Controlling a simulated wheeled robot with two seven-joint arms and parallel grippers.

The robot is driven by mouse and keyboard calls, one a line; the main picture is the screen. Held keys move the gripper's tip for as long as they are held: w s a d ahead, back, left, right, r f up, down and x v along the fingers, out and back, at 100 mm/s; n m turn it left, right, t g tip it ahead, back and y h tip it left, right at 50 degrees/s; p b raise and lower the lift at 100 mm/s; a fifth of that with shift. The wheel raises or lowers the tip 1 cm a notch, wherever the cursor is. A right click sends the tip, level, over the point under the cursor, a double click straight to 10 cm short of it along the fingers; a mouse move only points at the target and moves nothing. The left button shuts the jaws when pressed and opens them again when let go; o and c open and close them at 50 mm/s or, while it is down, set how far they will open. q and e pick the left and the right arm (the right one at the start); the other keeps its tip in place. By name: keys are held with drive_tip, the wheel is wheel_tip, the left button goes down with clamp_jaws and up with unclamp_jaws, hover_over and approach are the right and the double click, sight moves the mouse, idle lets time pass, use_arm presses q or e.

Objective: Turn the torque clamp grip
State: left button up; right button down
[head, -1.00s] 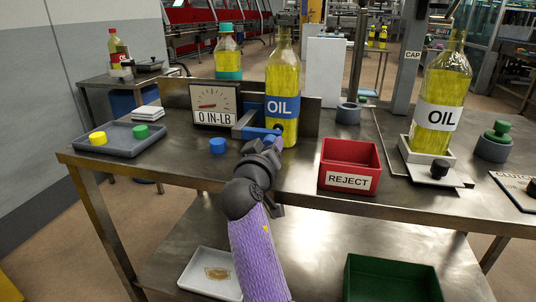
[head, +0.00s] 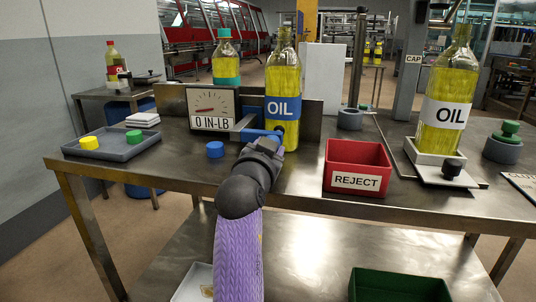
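The torque clamp stands around the lower part of an oil bottle (head: 283,84) with a blue OIL label. Its blue grip (head: 256,133) shows as a bar in front of the bottle. The dial (head: 211,102) beside it reads 0 IN-LB, its needle pointing left. My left gripper (head: 268,146), dark grey on a purple arm, is at the near side of the blue grip and overlaps it in view. Its fingertips are partly hidden, so I cannot tell whether they touch or enclose the grip. My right gripper is not in view.
A blue cap (head: 215,149) stands left of my gripper. A grey tray (head: 112,149) holds yellow and green caps. A red REJECT bin (head: 356,156) is to the right. A second oil bottle (head: 444,96) stands further right on a white base. A green bin (head: 400,286) is below.

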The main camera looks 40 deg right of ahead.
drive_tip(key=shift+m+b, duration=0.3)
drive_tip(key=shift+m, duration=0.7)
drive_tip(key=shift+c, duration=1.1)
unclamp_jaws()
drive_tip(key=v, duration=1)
drive_tip(key=shift+p, duration=0.4)
